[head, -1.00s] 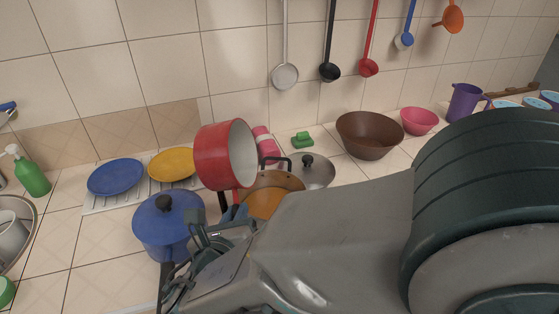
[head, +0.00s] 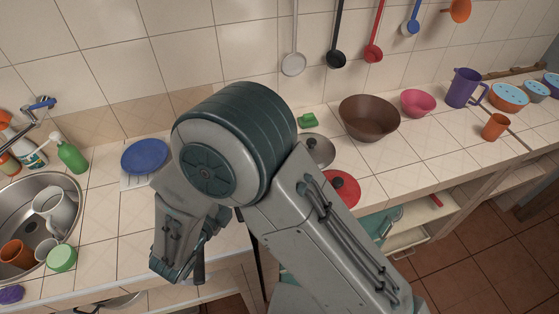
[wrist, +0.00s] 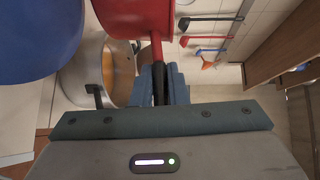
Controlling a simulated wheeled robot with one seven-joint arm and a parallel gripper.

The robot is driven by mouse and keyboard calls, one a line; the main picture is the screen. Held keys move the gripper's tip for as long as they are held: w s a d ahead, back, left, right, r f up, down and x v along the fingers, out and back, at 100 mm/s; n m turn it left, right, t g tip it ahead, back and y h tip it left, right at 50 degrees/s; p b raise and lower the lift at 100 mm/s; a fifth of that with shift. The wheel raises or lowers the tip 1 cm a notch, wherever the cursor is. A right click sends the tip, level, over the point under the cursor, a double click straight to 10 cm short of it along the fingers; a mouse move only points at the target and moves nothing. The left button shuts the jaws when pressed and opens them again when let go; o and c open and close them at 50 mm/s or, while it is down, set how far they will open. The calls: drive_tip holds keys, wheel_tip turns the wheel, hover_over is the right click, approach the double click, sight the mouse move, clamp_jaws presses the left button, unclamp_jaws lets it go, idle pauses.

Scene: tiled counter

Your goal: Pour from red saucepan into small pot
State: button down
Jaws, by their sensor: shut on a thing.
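In the wrist view the red saucepan (wrist: 125,15) is at the top, with its red and black handle (wrist: 157,68) running down between my gripper's fingers. My gripper (wrist: 160,82) is shut on this handle. A metal pot (wrist: 72,82) with a black side handle and an orange inside shows beyond and left of the handle; it looks like the small pot. The saucepan overlaps its upper edge in this view, and I cannot tell the height between them. The saucepan's inside is not visible.
A blue pot (wrist: 35,35) stands close on the left in the wrist view. In the head view, a red lid (head: 345,190), a metal lid (head: 320,152) and a brown bowl (head: 369,119) lie right of my arm. A blue plate (head: 145,156) and the sink (head: 20,205) are left.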

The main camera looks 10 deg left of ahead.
drive_tip(key=shift+a+r+n, duration=0.3)
drive_tip(key=shift+a+r, duration=0.05)
drive_tip(key=shift+a, duration=0.25)
drive_tip(key=shift+a+r+n, duration=0.3)
drive_tip(key=shift+a+r, duration=0.05)
drive_tip(key=shift+a, duration=0.2)
drive_tip(key=shift+r, duration=0.15)
wheel_tip(320, 180, up, 5)
drive_tip(key=shift+f, duration=0.1)
drive_tip(key=shift+s, duration=0.1)
